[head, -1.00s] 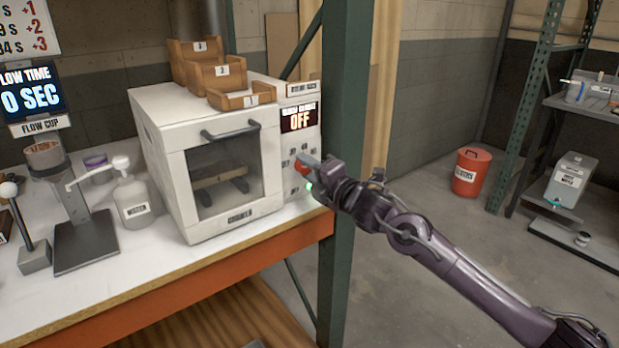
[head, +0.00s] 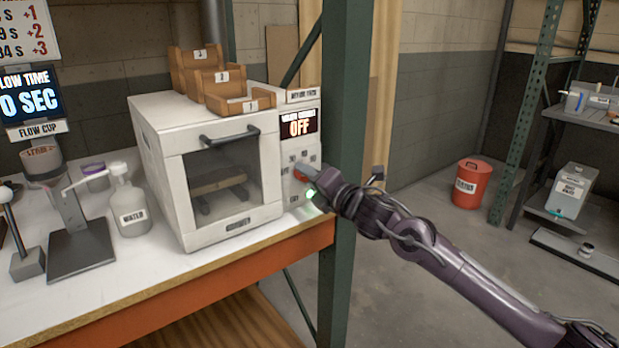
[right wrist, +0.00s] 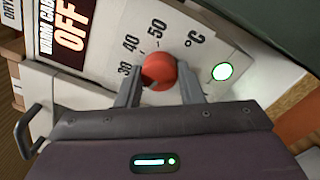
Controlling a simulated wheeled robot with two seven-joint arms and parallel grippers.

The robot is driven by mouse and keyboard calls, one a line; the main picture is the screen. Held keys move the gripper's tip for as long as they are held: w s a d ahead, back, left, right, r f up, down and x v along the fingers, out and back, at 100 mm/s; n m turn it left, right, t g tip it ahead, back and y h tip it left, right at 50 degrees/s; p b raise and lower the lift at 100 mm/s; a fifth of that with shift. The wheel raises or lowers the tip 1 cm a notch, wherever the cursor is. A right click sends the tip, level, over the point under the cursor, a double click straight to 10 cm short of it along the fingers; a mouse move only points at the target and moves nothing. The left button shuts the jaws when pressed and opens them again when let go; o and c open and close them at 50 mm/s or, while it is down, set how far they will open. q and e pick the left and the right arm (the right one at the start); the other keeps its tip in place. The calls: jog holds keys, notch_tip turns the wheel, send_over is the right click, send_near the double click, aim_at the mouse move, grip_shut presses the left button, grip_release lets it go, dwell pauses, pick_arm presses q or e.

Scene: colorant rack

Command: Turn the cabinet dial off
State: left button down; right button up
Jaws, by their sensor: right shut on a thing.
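The white cabinet (head: 160,130) stands on the bench with its glass door shut. Its display (head: 298,123) reads OFF. In the head view the gripper (head: 302,175) reaches the panel from the right and partly hides the dial. A green-ringed light (right wrist: 223,71) glows beside the dial. My left gripper is not in view.
A green post (head: 345,100) rises close to the panel and my right arm. Wooden bins (head: 210,75) sit on top of the cabinet. A water bottle (head: 130,205) and a flow cup stand (head: 75,250) are to the left. A red bin (head: 471,185) is on the floor behind.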

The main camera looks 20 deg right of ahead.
jog(key=o, duration=1)
jog(key=shift+s, duration=0.1)
jog(key=shift+s+d+f, duration=0.15)
jog(key=shift+s+d, duration=0.05)
jog(key=shift+s, duration=0.1)
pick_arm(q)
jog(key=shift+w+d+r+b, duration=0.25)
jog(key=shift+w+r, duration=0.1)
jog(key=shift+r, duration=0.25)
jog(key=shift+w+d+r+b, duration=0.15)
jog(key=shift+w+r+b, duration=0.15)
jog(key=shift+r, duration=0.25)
pick_arm(e)
jog(key=v, duration=0.7)
